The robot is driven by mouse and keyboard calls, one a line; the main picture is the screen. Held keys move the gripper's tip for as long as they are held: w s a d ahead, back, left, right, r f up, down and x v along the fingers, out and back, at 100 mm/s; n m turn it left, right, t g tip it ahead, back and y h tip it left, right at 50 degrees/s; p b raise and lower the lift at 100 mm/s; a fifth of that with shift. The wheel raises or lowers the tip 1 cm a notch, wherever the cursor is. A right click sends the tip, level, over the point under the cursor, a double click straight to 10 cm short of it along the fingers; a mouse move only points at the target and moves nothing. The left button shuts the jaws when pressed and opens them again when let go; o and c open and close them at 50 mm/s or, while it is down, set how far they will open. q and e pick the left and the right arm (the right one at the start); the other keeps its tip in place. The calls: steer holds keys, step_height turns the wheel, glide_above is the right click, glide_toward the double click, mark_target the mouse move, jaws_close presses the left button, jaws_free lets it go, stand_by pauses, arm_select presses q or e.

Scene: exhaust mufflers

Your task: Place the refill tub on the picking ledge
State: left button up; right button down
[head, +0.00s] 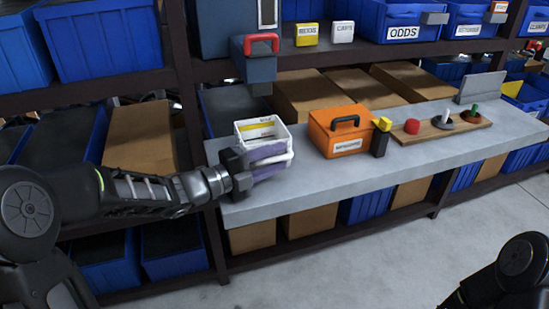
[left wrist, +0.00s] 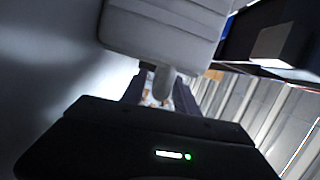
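The refill tub (head: 262,131), a white open tub with a yellow-marked label, is at the left end of the grey picking ledge (head: 320,182). My left gripper (head: 270,162) is at the tub's near side, its fingers closed around a part of it. In the left wrist view the pale tub (left wrist: 165,30) fills the top, and a narrow tab of it reaches down between the fingers (left wrist: 160,92). I cannot tell whether the tub's base touches the ledge, as the gripper hides it. My right gripper is not seen; only a dark part of my right arm shows at lower right.
An orange toolbox (head: 340,132) stands right of the tub. A yellow-and-black item (head: 381,136) and a wooden board (head: 440,127) with coloured pieces are further right. Blue bins (head: 110,40) and cardboard boxes fill the shelves. The ledge front is clear.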

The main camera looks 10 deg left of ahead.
arm_select(q)
steer(key=v, duration=1.2)
steer(key=shift+s, duration=0.1)
stand_by(2.0)
